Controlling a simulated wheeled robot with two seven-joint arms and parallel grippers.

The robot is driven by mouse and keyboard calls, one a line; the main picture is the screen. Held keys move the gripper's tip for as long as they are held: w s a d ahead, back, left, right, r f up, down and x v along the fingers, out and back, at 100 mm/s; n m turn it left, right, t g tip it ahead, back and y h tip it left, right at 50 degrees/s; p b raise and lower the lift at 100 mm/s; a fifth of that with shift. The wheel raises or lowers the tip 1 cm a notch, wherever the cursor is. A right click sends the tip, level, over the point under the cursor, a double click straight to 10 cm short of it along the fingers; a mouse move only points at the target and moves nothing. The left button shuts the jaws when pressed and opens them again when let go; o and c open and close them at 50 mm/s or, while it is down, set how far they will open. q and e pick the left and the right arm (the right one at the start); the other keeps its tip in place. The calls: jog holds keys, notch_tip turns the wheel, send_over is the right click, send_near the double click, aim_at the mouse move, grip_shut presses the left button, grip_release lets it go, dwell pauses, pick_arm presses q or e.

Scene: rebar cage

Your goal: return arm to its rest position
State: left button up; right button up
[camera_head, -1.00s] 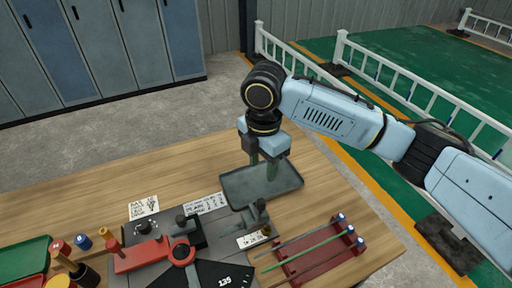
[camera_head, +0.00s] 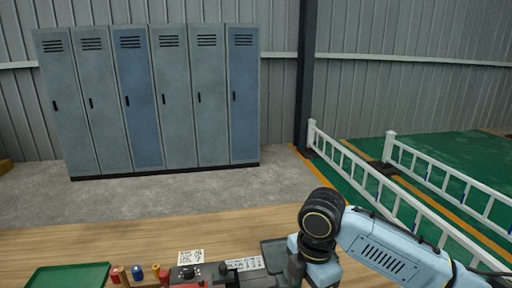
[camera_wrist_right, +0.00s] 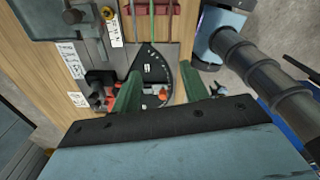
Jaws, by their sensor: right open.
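My right arm (camera_head: 385,255) comes in from the right in the head view, its wrist low over the wooden bench. Its fingers are cut off below the picture there. In the right wrist view my right gripper (camera_wrist_right: 160,92) shows two green fingers, spread apart with nothing held between them. Below them are the black fan-shaped plate (camera_wrist_right: 155,70) and the red part (camera_wrist_right: 104,97) of the bending tool. The grey tray (camera_head: 272,250) is partly hidden behind my wrist in the head view. My left gripper is not in view.
The wooden bench (camera_head: 130,235) carries a green tray (camera_head: 70,277), small colored knobs and label cards (camera_head: 191,257). Thin rods lie on a red rack (camera_wrist_right: 160,8). Lockers (camera_head: 150,100) stand behind, and white railings (camera_head: 380,185) at right.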

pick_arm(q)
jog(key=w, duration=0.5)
pick_arm(e)
jog(key=s+a+f+m+t+y, duration=0.2)
jog(key=s+a+f+m+y, duration=0.2)
jog(key=s+f+m, duration=0.4)
jog(key=s+d+f+m+t+h, duration=0.1)
jog(key=s+d+f+m+h, duration=0.4)
jog(key=s+d+m, duration=1)
notch_tip(320, 180, down, 27)
jog(key=n+b, duration=0.2)
jog(key=b, duration=0.1)
pick_arm(q)
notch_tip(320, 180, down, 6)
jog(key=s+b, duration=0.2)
jog(key=b, duration=0.1)
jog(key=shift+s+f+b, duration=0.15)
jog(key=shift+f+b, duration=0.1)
jog(key=shift+b, duration=0.05)
pick_arm(e)
jog(key=s+d+f+g, duration=0.1)
jog(key=s+d+f, duration=0.1)
jog(key=s+f, duration=0.6)
jog(key=s+d+f+g, duration=0.1)
jog(key=s+f, duration=0.7)
jog(key=f, duration=0.3)
jog(key=shift+s+d+f+n, duration=0.2)
jog(key=shift+s+d+n, duration=0.1)
jog(key=shift+s+d, duration=0.1)
